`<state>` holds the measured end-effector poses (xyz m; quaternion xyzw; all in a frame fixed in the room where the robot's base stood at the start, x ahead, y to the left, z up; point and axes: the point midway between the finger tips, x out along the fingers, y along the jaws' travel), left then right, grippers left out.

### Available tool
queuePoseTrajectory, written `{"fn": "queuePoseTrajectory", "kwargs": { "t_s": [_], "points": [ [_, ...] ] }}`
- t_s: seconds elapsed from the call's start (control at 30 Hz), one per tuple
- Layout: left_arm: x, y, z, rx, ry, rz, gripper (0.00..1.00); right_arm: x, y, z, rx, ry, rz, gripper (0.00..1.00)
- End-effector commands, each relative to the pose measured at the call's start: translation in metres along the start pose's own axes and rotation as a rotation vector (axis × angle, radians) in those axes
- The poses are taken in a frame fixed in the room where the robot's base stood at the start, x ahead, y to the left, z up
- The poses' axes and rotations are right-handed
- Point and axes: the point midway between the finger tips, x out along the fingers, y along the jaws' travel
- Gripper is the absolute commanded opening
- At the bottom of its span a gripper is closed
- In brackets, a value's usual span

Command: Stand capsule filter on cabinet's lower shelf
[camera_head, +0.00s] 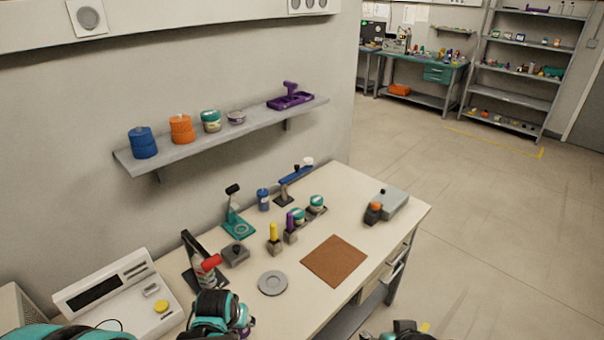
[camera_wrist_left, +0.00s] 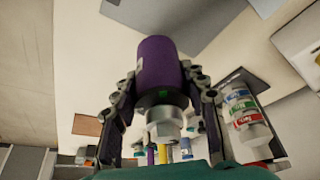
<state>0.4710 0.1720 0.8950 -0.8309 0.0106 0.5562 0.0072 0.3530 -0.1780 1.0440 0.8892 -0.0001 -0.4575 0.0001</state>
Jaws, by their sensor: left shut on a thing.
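The capsule filter, a purple cylinder (camera_wrist_left: 163,62) with a pale metal fitting at its near end, is between the fingers of my left gripper (camera_wrist_left: 158,80) in the left wrist view. The gripper is shut on its sides. In the head view my left gripper (camera_head: 218,316) is at the bottom, over the bench's front left part, and mostly hides what it holds. My right gripper (camera_head: 402,330) is only partly in view at the bottom edge, and its fingers cannot be made out. I cannot pick out the cabinet or its lower shelf for certain.
The bench (camera_head: 325,222) carries a brown mat (camera_head: 334,260), a grey disc (camera_head: 272,283), a console (camera_head: 130,295), a red-handled press (camera_head: 205,270) and small stands with bottles. A wall shelf (camera_head: 220,135) holds several containers. The floor (camera_head: 480,220) at right is clear.

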Motion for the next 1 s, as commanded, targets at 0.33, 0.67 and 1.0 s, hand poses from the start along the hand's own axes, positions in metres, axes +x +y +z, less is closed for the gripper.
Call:
{"fn": "queuePoseTrajectory", "kwargs": {
  "t_s": [0.33,0.67,1.0],
  "points": [
    [0.001,-0.007,0.002,-0.026,0.002,-0.010,0.00,0.000,0.000,0.000,0.000,0.000,0.000,0.67],
    [-0.001,-0.006,-0.012,-0.049,0.001,-0.020,0.00,0.002,0.000,0.002,0.000,0.000,0.000,0.67],
    [-0.030,-0.006,-0.074,-0.173,0.001,-0.074,0.00,0.010,0.000,0.007,0.000,0.000,0.000,0.67]
  ]
}}
